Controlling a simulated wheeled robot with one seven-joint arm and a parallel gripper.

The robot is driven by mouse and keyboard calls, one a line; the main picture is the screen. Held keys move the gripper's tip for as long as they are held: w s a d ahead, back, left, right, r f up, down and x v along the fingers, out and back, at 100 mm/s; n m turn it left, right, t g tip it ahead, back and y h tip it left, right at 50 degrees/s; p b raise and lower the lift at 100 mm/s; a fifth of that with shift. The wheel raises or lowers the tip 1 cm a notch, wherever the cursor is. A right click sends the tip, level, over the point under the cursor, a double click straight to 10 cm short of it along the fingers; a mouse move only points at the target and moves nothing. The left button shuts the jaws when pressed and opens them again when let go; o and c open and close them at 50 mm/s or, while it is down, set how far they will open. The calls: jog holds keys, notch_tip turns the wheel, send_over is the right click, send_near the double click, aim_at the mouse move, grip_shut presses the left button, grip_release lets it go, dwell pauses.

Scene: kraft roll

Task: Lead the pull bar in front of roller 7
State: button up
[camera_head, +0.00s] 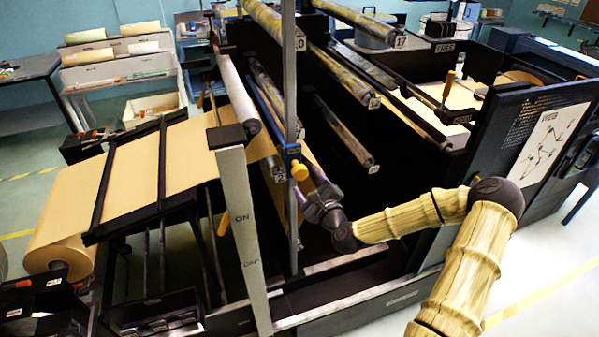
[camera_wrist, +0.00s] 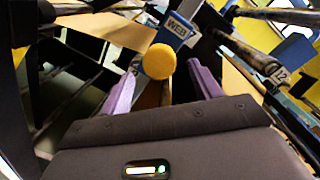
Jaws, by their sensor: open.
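The pull bar appears as a long blue bar (camera_head: 266,108) with a blue end block (camera_head: 290,152) and a yellow knob (camera_head: 299,172). In the wrist view the block (camera_wrist: 177,27) reads "WEB", and the round yellow knob (camera_wrist: 159,61) faces the camera. My gripper (camera_head: 308,186) has purple fingers. It also shows in the wrist view (camera_wrist: 164,82), with its fingers spread apart on either side of the knob. I see no clear finger contact with the knob. Brown paper lies behind the bar. I cannot pick out roller 7; its number is not readable.
Several rollers cross the dark machine frame, including one marked 17 (camera_head: 401,41) and one marked 12 (camera_wrist: 280,77). A grey upright post (camera_head: 245,235) stands left of my gripper. A kraft roll (camera_head: 60,245) is at the far left. A dark side panel (camera_head: 545,145) stands at right.

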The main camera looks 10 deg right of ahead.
jog(key=shift+x, duration=2.9)
jog(key=c, duration=1.2)
jog(key=shift+s+a+r+p, duration=0.1)
jog(key=shift+a+r+p, duration=0.2)
jog(key=shift+r+p, duration=0.5)
jog(key=shift+a+r+p, duration=0.25)
jog(key=shift+r+p, duration=0.25)
jog(key=shift+r, duration=0.65)
jog(key=shift+s+a+r+p, duration=0.1)
jog(key=shift+a+r+p, duration=0.2)
jog(key=shift+r+p, duration=0.5)
jog(key=shift+c, duration=0.2)
jog(key=shift+r, duration=0.15)
notch_tip(320, 180, up, 12)
jog(key=p, duration=0.8)
notch_tip(320, 180, up, 15)
send_over(302, 175)
jog(key=w+a, duration=0.1)
jog(key=a, duration=0.2)
jog(key=shift+w+d+f+p, duration=0.15)
jog(key=shift+d+f+p, duration=0.05)
jog(key=shift+d+p, duration=0.1)
